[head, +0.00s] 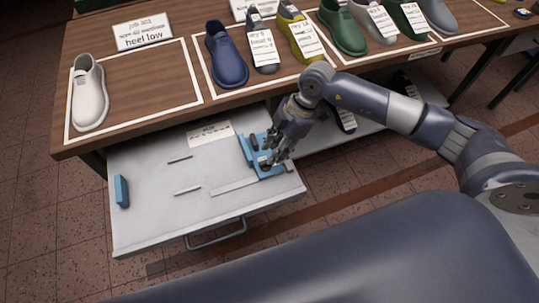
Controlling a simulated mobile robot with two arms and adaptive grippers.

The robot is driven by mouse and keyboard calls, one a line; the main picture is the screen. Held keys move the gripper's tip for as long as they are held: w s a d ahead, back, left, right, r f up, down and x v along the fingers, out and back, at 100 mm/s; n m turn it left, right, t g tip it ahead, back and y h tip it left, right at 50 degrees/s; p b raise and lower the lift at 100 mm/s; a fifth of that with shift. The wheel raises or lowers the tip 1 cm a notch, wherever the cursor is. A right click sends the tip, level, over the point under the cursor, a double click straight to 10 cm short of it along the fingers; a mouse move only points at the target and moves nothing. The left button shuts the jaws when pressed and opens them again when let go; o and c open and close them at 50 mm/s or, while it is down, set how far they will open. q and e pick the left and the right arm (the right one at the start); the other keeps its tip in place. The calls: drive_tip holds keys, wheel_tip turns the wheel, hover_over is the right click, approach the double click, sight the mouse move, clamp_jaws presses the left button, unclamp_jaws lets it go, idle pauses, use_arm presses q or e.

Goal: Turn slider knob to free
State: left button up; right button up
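A blue sliding gauge block (247,150) with dark parts on it sits at the right side of the open drawer (147,215). My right gripper (267,161) is at this block, with its fingers pointing down and left over it. The fingers overlap the block's dark parts, so I cannot tell which part is the slider knob or whether the fingers touch it. How far the fingers are apart is too small to tell. A separate blue block (121,191) stands at the drawer's left side. My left gripper is not in view.
A wooden table (150,62) stands behind the drawer, with a white shoe last (89,93) at left and several coloured lasts with tags. A blue last (226,55) is nearest the middle. A drawer handle (215,236) sticks out at the front. The drawer's middle is mostly clear.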

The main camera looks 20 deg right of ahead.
sight(266, 164)
drive_tip(key=shift+x, duration=2.15)
clamp_jaws()
